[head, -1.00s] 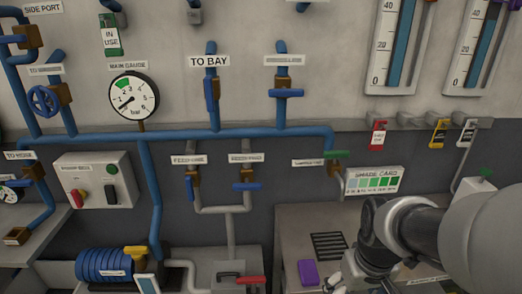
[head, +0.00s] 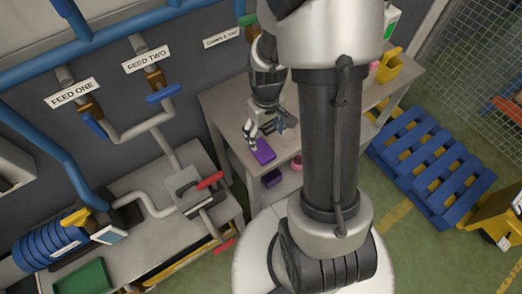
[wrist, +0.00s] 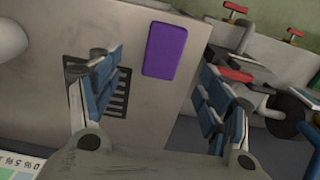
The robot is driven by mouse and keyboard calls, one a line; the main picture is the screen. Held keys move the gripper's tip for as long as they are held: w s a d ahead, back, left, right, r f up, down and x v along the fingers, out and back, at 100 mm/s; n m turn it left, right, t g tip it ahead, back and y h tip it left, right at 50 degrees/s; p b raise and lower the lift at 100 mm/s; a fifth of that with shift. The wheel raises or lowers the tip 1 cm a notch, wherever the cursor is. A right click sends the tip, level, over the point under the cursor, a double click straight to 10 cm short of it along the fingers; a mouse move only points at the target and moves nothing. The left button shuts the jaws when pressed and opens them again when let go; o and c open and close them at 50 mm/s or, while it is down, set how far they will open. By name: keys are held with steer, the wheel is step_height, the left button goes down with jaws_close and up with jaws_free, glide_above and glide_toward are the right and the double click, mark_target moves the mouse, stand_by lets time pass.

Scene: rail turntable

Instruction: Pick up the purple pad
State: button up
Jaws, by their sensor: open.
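The purple pad (head: 263,151) lies flat on the grey bench top, near its front left edge. In the wrist view the purple pad (wrist: 165,50) shows whole, between and beyond the fingers. My gripper (head: 268,132) is above the bench beside the pad, on its far side in the head view. In the wrist view my gripper (wrist: 160,95) has its two blue-faced fingers wide apart with nothing between them. The pad is apart from both fingers.
The bench (head: 222,102) has a dark slotted grille (wrist: 118,92) near the pad. A lower bench (head: 130,215) with pipework and a red-handled valve (head: 209,181) stands to the left, across a gap. A blue pallet (head: 430,165) lies on the floor at right.

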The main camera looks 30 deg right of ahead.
mark_target(262, 149)
step_height(262, 149, down, 4)
steer(key=shift+r+b, duration=0.15)
steer(key=shift+b, duration=0.25)
steer(key=shift+w+a+f+b, duration=0.15)
steer(key=shift+f+b, duration=0.35)
steer(key=shift+f, duration=0.85)
steer(key=shift+w+a+f+b, duration=0.15)
steer(key=shift+f+b, duration=0.3)
steer(key=shift+f, duration=0.9)
steer(key=shift+r, duration=0.1)
steer(key=c, duration=1)
steer(key=shift+c, duration=0.2)
step_height(262, 149, up, 20)
steer(key=p, duration=0.5)
steer(key=shift+p, duration=0.35)
